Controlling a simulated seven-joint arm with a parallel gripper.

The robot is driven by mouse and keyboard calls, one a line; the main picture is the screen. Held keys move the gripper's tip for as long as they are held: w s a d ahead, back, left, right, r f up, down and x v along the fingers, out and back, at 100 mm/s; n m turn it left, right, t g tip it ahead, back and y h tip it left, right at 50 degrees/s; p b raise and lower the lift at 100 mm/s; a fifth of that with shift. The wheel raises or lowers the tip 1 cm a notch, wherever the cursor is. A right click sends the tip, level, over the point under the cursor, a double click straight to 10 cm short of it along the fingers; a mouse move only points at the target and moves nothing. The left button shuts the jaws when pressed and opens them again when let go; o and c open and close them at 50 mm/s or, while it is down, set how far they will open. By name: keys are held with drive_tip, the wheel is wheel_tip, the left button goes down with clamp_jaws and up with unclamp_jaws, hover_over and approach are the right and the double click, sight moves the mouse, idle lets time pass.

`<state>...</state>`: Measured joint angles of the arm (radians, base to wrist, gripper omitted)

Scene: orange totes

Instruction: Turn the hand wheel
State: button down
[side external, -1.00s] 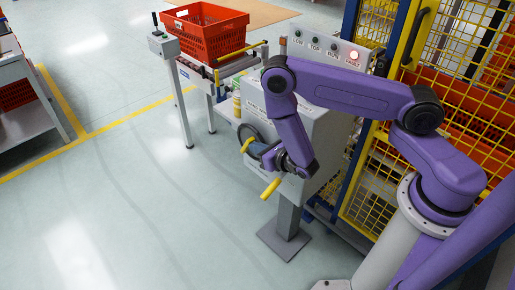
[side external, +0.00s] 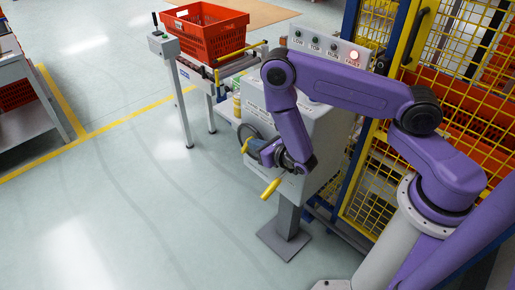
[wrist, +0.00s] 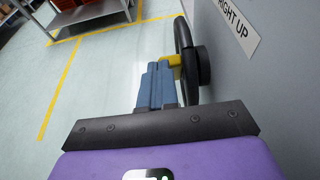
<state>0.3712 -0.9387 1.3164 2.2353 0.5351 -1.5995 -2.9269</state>
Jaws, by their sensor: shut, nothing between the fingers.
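The hand wheel is black and mounted on the side of a grey cabinet (side external: 318,130). In the side view its rim (side external: 244,131) shows partly, with a yellow handle (side external: 245,145) on it; my gripper hides the rest. In the wrist view the wheel (wrist: 184,38) is seen nearly edge-on, with the yellow handle (wrist: 173,61) pointing toward the fingertips. My gripper (side external: 254,147) is shut, with blue fingers. In the wrist view its fingertips (wrist: 156,68) are right beside the handle; I cannot tell whether they touch it.
A yellow lever (side external: 270,189) sticks out below my gripper. A red crate (side external: 205,30) stands on a conveyor behind. A panel with a lit red lamp (side external: 354,55) tops the cabinet. Yellow mesh fencing (side external: 385,180) is on the right. The floor at left is open.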

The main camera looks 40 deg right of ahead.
sight(249, 134)
drive_tip(key=shift+w+r, duration=0.15)
drive_tip(key=shift+w+r, duration=0.45)
drive_tip(key=shift+w, duration=0.25)
drive_tip(key=shift+w+r, duration=0.45)
drive_tip(key=shift+w, duration=0.2)
drive_tip(key=shift+r, duration=0.1)
